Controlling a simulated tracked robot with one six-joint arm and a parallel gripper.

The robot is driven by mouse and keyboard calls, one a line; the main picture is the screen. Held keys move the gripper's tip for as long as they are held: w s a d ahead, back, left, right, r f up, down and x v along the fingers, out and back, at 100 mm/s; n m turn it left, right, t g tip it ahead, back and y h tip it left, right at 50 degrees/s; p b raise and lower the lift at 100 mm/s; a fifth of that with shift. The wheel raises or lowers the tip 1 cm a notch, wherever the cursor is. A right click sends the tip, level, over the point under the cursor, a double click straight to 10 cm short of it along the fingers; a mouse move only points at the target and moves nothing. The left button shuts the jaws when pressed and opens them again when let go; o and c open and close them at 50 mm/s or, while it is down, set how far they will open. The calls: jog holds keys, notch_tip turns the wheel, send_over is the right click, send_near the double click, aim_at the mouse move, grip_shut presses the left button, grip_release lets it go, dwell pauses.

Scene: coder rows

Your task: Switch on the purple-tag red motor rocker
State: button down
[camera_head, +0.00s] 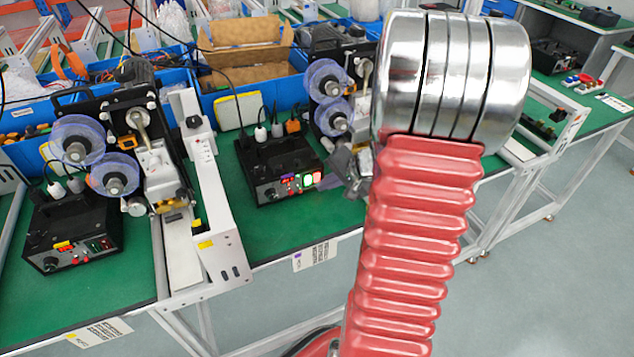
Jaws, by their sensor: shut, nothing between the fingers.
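The black control box (276,168) in the middle stands on the green bench behind a label with a purple mark (297,262) on the bench edge. Its front panel has a red rocker (291,186) and, right of it, a brightly lit green one (309,180). The exact rocker positions are too small to read. My gripper (345,172) is shut and empty, just right of the box's front panel. My red arm with its silver joint partly hides it. I cannot tell whether it touches the box.
A second black box (72,235) stands at left, behind a yellow-marked label (98,335). Coder machines with purple reels (78,140) stand beside the boxes. A white rail (212,195) divides the bench. Bare green bench (262,236) lies before the middle box.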

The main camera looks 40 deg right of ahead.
jog(key=shift+s+a+r, duration=0.15)
jog(key=shift+s+a, duration=0.05)
jog(key=shift+s, duration=0.45)
jog(key=shift+s, duration=0.1)
jog(key=shift+s+a+r, duration=0.1)
jog(key=shift+s+a, duration=0.1)
jog(key=shift+s, duration=0.55)
jog(key=shift+s+a+r, duration=0.15)
jog(key=shift+s+a, duration=0.1)
jog(key=shift+s, duration=0.5)
jog(key=shift+s+a+r, duration=0.1)
jog(key=shift+s+a, duration=0.1)
jog(key=shift+s, duration=0.55)
